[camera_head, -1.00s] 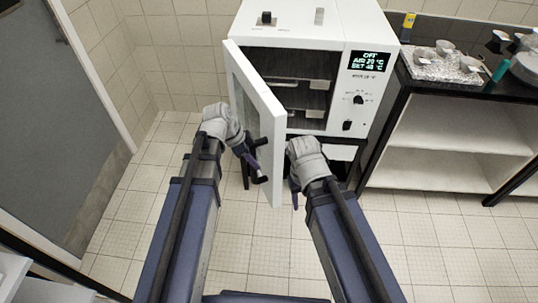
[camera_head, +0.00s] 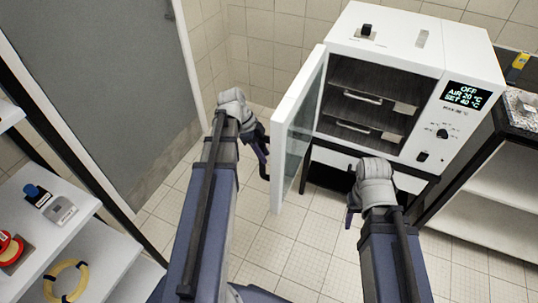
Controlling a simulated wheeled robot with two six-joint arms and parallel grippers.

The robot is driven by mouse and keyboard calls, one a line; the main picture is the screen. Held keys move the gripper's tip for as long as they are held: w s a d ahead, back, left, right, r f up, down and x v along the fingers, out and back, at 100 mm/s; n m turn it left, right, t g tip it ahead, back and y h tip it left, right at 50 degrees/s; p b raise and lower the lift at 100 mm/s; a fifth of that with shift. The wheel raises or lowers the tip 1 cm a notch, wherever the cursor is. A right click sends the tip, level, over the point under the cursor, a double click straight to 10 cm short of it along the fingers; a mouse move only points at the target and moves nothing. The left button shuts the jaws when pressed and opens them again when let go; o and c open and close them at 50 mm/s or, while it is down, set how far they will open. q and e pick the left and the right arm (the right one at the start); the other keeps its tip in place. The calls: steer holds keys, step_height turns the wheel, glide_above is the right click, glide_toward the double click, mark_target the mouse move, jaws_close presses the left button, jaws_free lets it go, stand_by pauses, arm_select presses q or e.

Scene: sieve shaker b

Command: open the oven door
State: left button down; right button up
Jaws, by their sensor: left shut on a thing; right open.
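The white oven (camera_head: 440,62) stands at the upper right, with a lit display and dark knobs on its right panel. Its door (camera_head: 298,130) is hinged on the left and stands wide open, showing the dark interior with shelves (camera_head: 360,112). My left gripper (camera_head: 262,160) is at the outer side of the door's free edge, shut on the door handle, which is mostly hidden by the gripper and the door. My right gripper (camera_head: 352,210) is open and empty, in front of and below the oven opening, apart from the door.
A shelf unit (camera_head: 75,225) with a yellow ring, a red item and small devices stands at the left. A grey room door (camera_head: 100,90) is behind it. A dark-topped bench (camera_head: 500,160) stands right of the oven. The tiled floor between is clear.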

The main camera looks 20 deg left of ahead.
arm_select(q)
steer(key=shift+s+a, duration=0.1)
steer(key=shift+s, duration=0.1)
steer(key=c, duration=0.7)
jaws_free()
steer(key=shift+w, duration=0.1)
steer(key=shift+o, duration=0.2)
steer(key=p+v, duration=0.7)
steer(key=shift+r, duration=0.35)
steer(key=shift+a, duration=0.25)
